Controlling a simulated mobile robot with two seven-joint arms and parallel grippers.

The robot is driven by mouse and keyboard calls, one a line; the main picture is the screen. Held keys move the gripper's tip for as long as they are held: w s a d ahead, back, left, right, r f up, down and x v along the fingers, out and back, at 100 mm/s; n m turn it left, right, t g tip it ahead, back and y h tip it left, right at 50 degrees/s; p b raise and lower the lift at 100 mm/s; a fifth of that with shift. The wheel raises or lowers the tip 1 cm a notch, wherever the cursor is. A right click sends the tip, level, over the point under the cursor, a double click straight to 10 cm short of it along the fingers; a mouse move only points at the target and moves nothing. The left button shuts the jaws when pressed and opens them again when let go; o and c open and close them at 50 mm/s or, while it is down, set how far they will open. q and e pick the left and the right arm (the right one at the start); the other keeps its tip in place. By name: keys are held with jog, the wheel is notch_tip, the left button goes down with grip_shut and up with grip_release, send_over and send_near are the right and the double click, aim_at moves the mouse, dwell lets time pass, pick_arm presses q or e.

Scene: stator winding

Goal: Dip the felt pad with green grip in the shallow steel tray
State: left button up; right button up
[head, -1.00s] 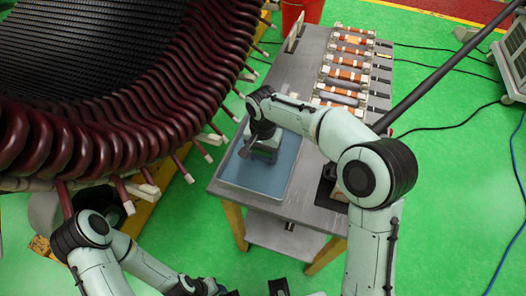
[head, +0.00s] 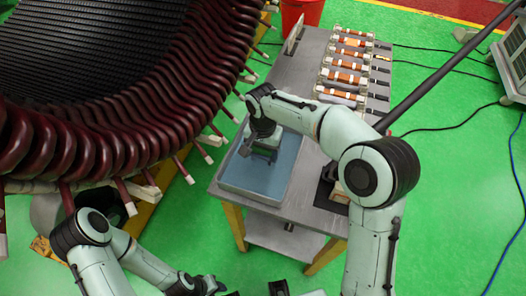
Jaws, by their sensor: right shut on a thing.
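The shallow steel tray (head: 249,194) sits on the left end of the grey bench and holds a bluish liquid. My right gripper (head: 265,147) points down over the tray's far half. It is shut on the felt pad with green grip (head: 266,155), of which only a small pale green part shows below the jaws. The pad's underside is hidden, so I cannot tell whether it touches the liquid. My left gripper (head: 207,286) is at the bottom edge, partly cut off, away from the tray; its jaws do not show clearly.
A row of copper-wrapped pieces (head: 346,65) lies on the bench's far right side. The large stator with dark red coil ends (head: 130,140) fills the upper left, close to the tray. A red bucket (head: 300,12) stands behind the bench (head: 300,190).

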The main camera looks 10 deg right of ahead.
notch_tip(320, 180, up, 5)
jog(key=shift+w+f+p, duration=0.1)
jog(key=shift+p, duration=0.95)
jog(key=shift+r+p, duration=1.05)
jog(key=shift+r, duration=1.15)
pick_arm(q)
jog(key=w+r, duration=0.5)
jog(key=r, duration=0.1)
jog(key=shift+t, duration=0.3)
pick_arm(e)
jog(key=shift+f, duration=0.1)
pick_arm(q)
jog(key=shift+s, duration=0.1)
